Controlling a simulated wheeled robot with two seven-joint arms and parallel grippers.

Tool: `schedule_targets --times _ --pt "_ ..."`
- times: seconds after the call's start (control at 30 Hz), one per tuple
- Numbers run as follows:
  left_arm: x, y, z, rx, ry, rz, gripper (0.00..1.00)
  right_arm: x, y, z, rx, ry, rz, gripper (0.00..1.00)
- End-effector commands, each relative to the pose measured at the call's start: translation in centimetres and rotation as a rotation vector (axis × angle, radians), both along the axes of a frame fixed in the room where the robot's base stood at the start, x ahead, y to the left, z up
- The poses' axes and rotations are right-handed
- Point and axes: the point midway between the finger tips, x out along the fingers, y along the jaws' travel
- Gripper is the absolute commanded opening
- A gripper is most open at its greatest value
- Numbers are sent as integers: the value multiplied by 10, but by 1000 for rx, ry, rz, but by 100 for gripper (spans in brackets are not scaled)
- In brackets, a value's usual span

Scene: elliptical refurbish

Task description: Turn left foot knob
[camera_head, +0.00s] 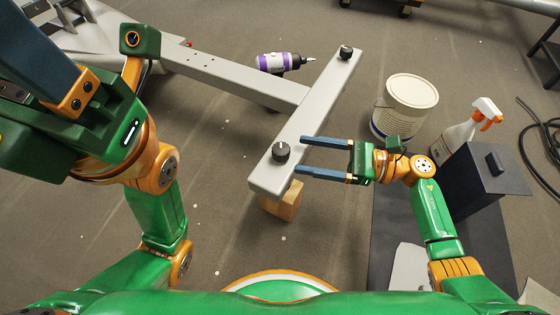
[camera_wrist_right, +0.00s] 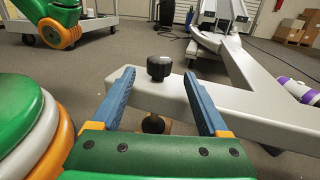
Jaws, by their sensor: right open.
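A grey crossbar (camera_head: 308,118) lies on the floor side of the machine frame, with a black knob at each end. The near knob (camera_head: 281,152) stands upright on top of the bar; it shows in the right wrist view (camera_wrist_right: 159,67). The far knob (camera_head: 346,52) is at the other end. My right gripper (camera_head: 299,156) is open and empty, with its blue fingers over the near end of the bar. Its tips point at the near knob, which appears just beyond them and centred in the gap. My left gripper (camera_head: 40,60) is raised close to the head camera, its tips cut off.
A wooden block (camera_head: 283,203) sits under the bar's near end. A purple-and-white drill (camera_head: 280,62) lies beside the frame beam (camera_head: 215,74). A white bucket (camera_head: 404,105), a spray bottle (camera_head: 466,128) and a dark box (camera_head: 486,175) stand to the right. Floor left of the bar is clear.

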Motion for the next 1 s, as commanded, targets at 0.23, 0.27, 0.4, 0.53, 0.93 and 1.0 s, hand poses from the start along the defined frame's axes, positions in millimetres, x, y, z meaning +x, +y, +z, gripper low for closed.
schedule_targets --times 0.23,0.27,0.4,0.53,0.93,1.0 --pt "-3 -1 -6 0 -11 0 50 8 48 1 5 -2 4 78" --pt "-4 -1 -6 0 -13 0 50 9 53 1 5 -2 4 78" --pt "-5 -1 -7 1 -15 0 50 11 64 3 4 0 2 78" --pt "-5 -1 -6 1 -14 0 50 11 65 3 3 1 1 78" --pt "-4 -1 -6 1 -13 0 50 11 64 3 4 2 1 0" --pt "-4 -1 -6 1 -13 0 50 11 64 3 4 2 0 0"
